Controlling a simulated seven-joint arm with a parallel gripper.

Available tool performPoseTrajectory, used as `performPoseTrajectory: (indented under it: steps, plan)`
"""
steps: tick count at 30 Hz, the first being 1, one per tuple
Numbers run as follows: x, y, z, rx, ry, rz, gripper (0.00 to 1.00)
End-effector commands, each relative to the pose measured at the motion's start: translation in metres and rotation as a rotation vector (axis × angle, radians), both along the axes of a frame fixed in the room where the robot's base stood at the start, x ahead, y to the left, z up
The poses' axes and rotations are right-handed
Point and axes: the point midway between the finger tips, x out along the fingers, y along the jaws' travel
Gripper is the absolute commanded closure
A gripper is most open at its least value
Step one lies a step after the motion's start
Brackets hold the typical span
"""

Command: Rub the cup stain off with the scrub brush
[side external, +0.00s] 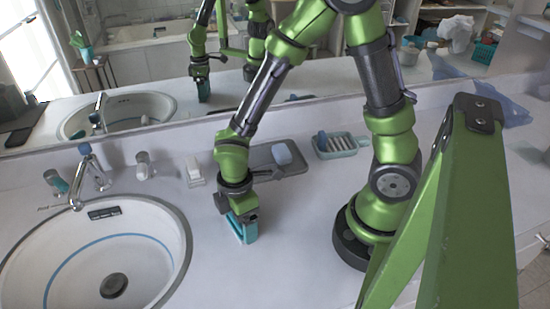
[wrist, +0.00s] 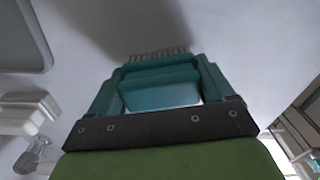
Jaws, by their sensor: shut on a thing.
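My gripper (side external: 240,214) points down over the white counter (side external: 290,240), right of the sink. It is shut on a teal scrub brush (side external: 246,233), which sits low at the counter surface. In the wrist view the teal brush (wrist: 160,80) fills the space between the fingers, with its bristles (wrist: 160,53) showing at the far edge. I cannot tell whether the bristles touch the counter. No cup stain is clearly visible; any mark under the brush is hidden.
A sink (side external: 170,205) with a faucet (side external: 90,170) lies to the left. A grey tray (side external: 290,170) with a blue item and a green soap dish (side external: 340,147) stand behind, near the mirror (side external: 150,60). A small white block (side external: 194,172) is beside the tray. The front counter is clear.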

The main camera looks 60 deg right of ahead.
Motion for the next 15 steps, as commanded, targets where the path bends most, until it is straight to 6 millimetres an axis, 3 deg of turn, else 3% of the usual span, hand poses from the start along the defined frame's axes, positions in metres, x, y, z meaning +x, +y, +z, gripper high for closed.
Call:
performPoseTrajectory:
  steps: [15]
  plan:
    - [-0.0040, 0.0037, -0.0002, 0.000, 0.001, 0.004, 0.62]
